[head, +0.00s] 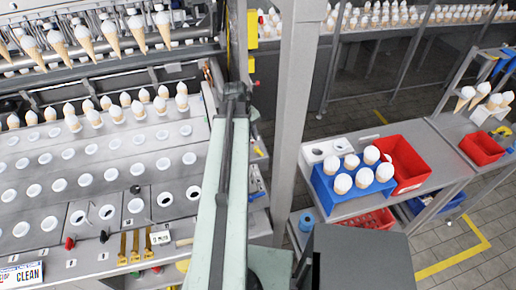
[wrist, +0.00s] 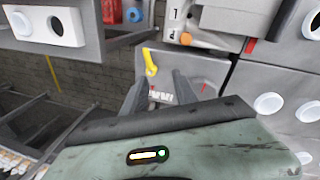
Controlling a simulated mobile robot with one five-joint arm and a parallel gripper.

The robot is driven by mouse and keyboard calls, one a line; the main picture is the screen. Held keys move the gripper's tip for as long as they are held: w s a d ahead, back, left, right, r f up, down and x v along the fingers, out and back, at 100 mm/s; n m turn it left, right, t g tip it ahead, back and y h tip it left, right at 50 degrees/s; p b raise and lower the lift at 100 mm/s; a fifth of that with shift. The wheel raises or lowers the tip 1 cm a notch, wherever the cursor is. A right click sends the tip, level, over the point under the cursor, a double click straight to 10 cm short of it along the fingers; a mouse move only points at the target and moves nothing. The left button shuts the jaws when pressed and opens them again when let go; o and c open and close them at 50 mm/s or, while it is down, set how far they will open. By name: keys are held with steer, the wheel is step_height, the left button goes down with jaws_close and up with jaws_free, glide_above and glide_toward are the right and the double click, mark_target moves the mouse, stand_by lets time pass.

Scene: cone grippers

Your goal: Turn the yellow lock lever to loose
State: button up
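A yellow lever (wrist: 150,62) shows in the wrist view on a grey panel (wrist: 205,70), upper middle. It stands roughly upright in the picture, leaning slightly. Small white markings on the panel below it are too small to read. My gripper (wrist: 159,80) has two dark fingers spread apart, with nothing seen between them. The lever appears just beyond the fingertips; I cannot tell whether they touch. In the head view a yellow part (head: 183,265) shows beside my pale green arm; I cannot tell whether it is the same lever. My gripper is not clearly seen there.
Brass-yellow handles (head: 135,246) stand at the machine's front edge. An orange knob (wrist: 186,38) sits above the panel in the wrist view. Right of my arm, a side table holds a blue cone rack (head: 350,195) and a red bin (head: 405,165). Floor is clear at lower right.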

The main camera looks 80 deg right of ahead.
mark_target(259, 152)
steer(key=s+f+b, duration=0.1)
steer(key=f+b, duration=0.1)
steer(key=s+d+f+b, duration=0.1)
steer(key=f+b, duration=0.2)
steer(key=s+f+b, duration=0.1)
steer(key=f+b, duration=0.1)
steer(key=b, duration=0.1)
steer(key=shift+s+d+f, duration=0.25)
steer(key=shift+f, duration=0.15)
steer(key=shift+r, duration=0.1)
jaws_close()
